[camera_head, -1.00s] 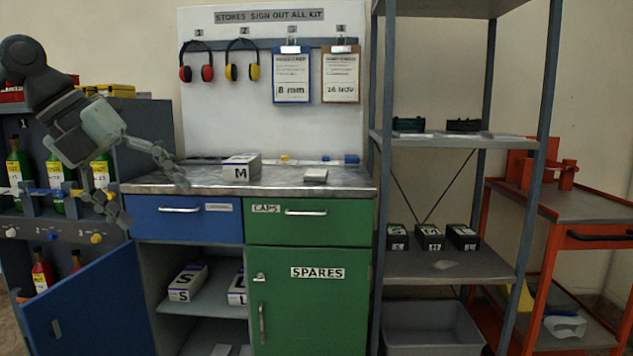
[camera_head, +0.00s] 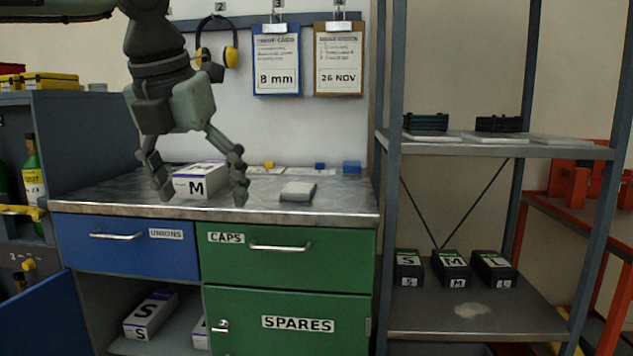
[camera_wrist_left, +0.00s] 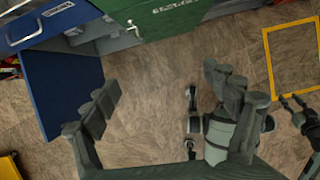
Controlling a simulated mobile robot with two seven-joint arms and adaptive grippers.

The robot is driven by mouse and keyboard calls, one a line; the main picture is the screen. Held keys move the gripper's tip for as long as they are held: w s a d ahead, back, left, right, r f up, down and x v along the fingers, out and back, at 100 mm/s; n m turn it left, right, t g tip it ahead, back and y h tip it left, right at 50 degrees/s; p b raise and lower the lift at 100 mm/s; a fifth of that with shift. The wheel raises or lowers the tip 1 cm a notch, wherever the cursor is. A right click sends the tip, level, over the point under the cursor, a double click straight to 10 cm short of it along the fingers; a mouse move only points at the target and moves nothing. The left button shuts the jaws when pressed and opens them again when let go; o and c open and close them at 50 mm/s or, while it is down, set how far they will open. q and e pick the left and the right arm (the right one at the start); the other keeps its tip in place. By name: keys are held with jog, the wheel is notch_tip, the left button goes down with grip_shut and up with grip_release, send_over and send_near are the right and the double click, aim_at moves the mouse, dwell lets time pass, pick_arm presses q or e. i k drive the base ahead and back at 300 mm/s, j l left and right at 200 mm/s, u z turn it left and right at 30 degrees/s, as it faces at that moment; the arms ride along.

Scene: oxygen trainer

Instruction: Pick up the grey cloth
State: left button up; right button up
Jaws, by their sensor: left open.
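The grey cloth (camera_head: 298,191) looks like a small folded pad lying flat on the metal worktop (camera_head: 340,204), right of a white box marked M (camera_head: 213,181). My left gripper (camera_head: 203,196) is open and empty, pointing down, with its fingers in front of the M box and left of the cloth. Whether it touches the box I cannot tell. In the left wrist view its spread fingers (camera_wrist_left: 160,82) have only floor between them, and the cloth does not show. Dark jointed parts at the right there may be my right arm; its jaws are unclear.
A grey shelf unit (camera_head: 500,149) stands right of the worktop, its post close to the worktop's edge. Clipboards (camera_head: 277,62) and yellow ear defenders (camera_head: 231,57) hang behind. A blue cabinet door (camera_wrist_left: 62,93) stands open below.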

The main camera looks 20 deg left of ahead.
aim_at(298, 191)
jog(key=i, duration=1.05)
